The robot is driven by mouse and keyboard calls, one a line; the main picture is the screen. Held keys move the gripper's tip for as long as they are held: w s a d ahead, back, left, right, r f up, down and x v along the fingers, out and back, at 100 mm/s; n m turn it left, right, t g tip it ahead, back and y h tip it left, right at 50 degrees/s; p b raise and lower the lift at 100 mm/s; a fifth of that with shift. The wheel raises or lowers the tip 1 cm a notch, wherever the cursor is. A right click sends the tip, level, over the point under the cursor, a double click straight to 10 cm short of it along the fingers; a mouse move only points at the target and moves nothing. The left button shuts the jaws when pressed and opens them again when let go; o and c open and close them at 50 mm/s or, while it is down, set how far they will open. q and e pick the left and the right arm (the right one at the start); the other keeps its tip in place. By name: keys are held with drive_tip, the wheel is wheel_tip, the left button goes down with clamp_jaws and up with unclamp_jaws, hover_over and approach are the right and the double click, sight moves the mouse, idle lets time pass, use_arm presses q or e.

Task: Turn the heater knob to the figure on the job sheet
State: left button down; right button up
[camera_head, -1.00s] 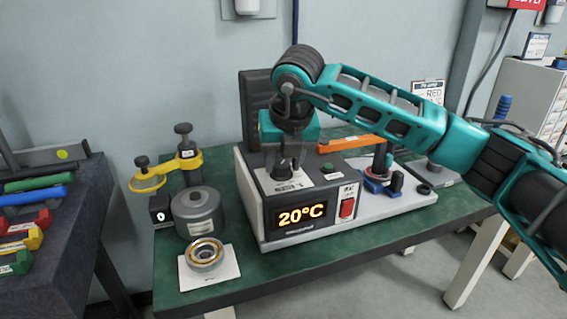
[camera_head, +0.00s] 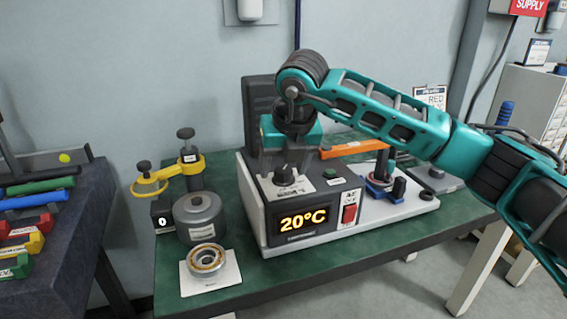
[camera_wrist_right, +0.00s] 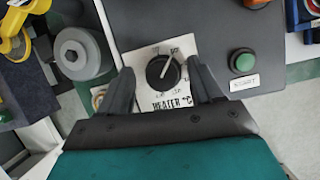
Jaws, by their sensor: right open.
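The black heater knob (camera_head: 284,176) sits on a white label on top of the heater unit (camera_head: 256,207), whose display (camera_head: 304,220) reads 20°C. In the right wrist view the knob (camera_wrist_right: 163,71) has a white pointer line aimed up and slightly right, with a "HEATER °C" label (camera_wrist_right: 170,103) below it. My right gripper (camera_head: 286,160) is over the knob, open. In the wrist view its fingers (camera_wrist_right: 161,78) stand apart on either side of the knob, with gaps showing. A notice reading "RED" (camera_head: 431,97) is partly hidden by my right arm; its other text is unreadable. My left gripper is not in view.
An orange-handled press (camera_head: 352,150) is to the right.

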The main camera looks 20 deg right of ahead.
drive_tip(key=p+v, duration=0.1)
drive_tip(key=v, duration=1.2)
drive_tip(key=shift+f, duration=0.1)
